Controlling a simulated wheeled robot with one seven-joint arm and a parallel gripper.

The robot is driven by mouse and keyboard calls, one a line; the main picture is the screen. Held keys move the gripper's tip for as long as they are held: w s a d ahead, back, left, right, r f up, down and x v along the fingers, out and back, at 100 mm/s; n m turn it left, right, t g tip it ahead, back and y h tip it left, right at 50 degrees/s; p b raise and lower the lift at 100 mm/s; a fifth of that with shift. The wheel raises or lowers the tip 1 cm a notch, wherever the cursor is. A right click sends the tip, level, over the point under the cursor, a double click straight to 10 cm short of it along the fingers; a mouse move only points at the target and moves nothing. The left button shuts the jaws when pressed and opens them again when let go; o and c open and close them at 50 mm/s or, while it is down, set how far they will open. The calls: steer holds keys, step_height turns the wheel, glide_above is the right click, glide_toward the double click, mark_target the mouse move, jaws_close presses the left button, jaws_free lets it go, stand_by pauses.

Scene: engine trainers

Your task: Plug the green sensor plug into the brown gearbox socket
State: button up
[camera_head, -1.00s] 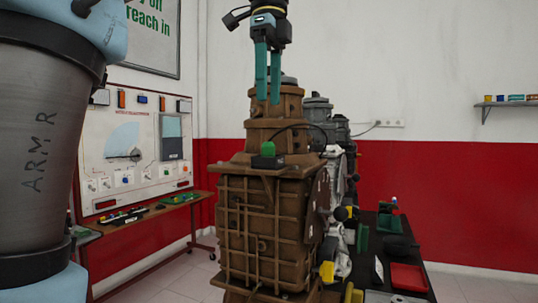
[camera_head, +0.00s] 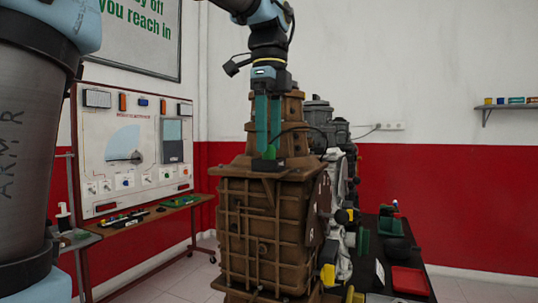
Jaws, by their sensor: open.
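The brown gearbox (camera_head: 262,222) stands upright in the middle of the head view. The green sensor plug (camera_head: 269,153) sits on a ledge on the gearbox's upper front, with a dark cable behind it running to the right. My gripper (camera_head: 268,150) points straight down, with its two teal fingers at the plug's height and partly in front of it. The fingers are apart; I cannot tell whether they touch the plug. A dark block lies under the plug on the ledge. I cannot make out the socket's opening.
Grey engine units (camera_head: 320,115) stand right behind the gearbox. A dark bench (camera_head: 390,270) with a red tray (camera_head: 409,280) is at the right. A trainer panel (camera_head: 110,180) on a red-framed table is at the left.

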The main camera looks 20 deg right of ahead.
steer(key=shift+f, duration=0.65)
steer(key=shift+c, duration=0.2)
jaws_close()
